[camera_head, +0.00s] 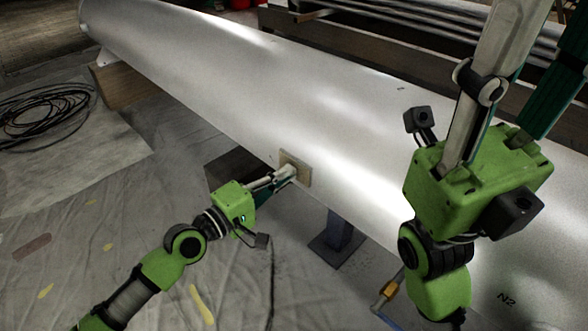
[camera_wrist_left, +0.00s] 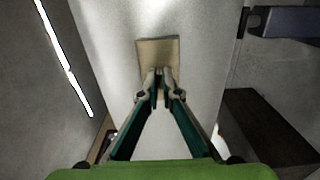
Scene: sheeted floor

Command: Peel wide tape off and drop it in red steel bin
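The wide tape (camera_head: 296,168) is a beige, nearly square patch on the side of a large pale pipe (camera_head: 230,75). It also shows in the left wrist view (camera_wrist_left: 158,50), where most of it looks flat against the pipe. My left gripper (camera_head: 290,174) is at the tape's lower edge. In the left wrist view its fingertips (camera_wrist_left: 159,73) are drawn close together on that edge, partly covering it. My right gripper (camera_head: 535,45) is raised over the pipe at the right, its fingers spread and tips out of frame. A red object (camera_head: 243,3), possibly the bin, is cut off at the top edge.
A steel support (camera_head: 337,236) and a wooden block (camera_head: 122,84) stand under the pipe. Coiled black cable (camera_head: 40,115) lies at the left. Racked pipes (camera_head: 400,25) lie behind. The sheeted floor in front is mostly clear.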

